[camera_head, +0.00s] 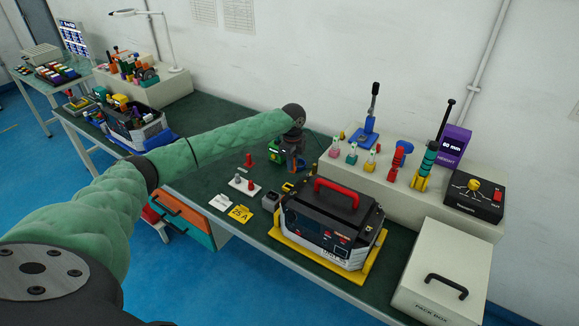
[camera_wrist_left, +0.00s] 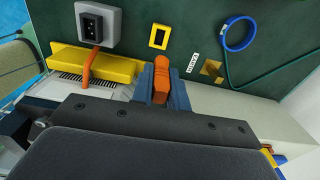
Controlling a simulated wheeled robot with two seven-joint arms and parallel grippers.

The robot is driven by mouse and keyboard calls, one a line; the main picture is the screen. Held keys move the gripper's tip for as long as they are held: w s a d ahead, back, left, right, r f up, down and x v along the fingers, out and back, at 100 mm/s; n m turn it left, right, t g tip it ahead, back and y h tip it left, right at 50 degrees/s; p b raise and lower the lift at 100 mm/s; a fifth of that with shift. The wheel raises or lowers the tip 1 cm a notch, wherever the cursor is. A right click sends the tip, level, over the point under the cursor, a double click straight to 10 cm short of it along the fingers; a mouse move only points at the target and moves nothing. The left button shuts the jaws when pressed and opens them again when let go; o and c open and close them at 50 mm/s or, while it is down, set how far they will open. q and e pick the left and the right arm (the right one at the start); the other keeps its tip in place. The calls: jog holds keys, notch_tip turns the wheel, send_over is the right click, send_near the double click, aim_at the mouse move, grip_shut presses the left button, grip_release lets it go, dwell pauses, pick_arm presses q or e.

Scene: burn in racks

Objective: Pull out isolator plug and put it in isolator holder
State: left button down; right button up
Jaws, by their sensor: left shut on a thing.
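My left gripper (camera_head: 291,166) hangs fingers-down behind the black and grey device (camera_head: 318,232) in the head view. In the left wrist view its blue-grey fingers (camera_wrist_left: 165,88) are shut on an orange piece (camera_wrist_left: 162,68), which looks like the isolator plug. The fingers hide its lower part, so I cannot tell whether it is seated in the device. A yellow frame with a dark opening (camera_wrist_left: 160,36) lies on the green mat just beyond the fingers; it may be the isolator holder. My right gripper is not in view.
The device stands on a yellow tray (camera_head: 352,277). A grey socket box (camera_wrist_left: 98,24) sits near the yellow frame. A blue ring (camera_wrist_left: 239,34) with a cable lies to the right. A raised shelf (camera_head: 335,173) with tools stands behind, and a pack box (camera_head: 440,275) stands at right.

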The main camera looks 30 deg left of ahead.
pick_arm(q)
jog(key=shift+s+a+f, duration=0.1)
jog(key=shift+a+f, duration=0.4)
jog(key=shift+a, duration=0.2)
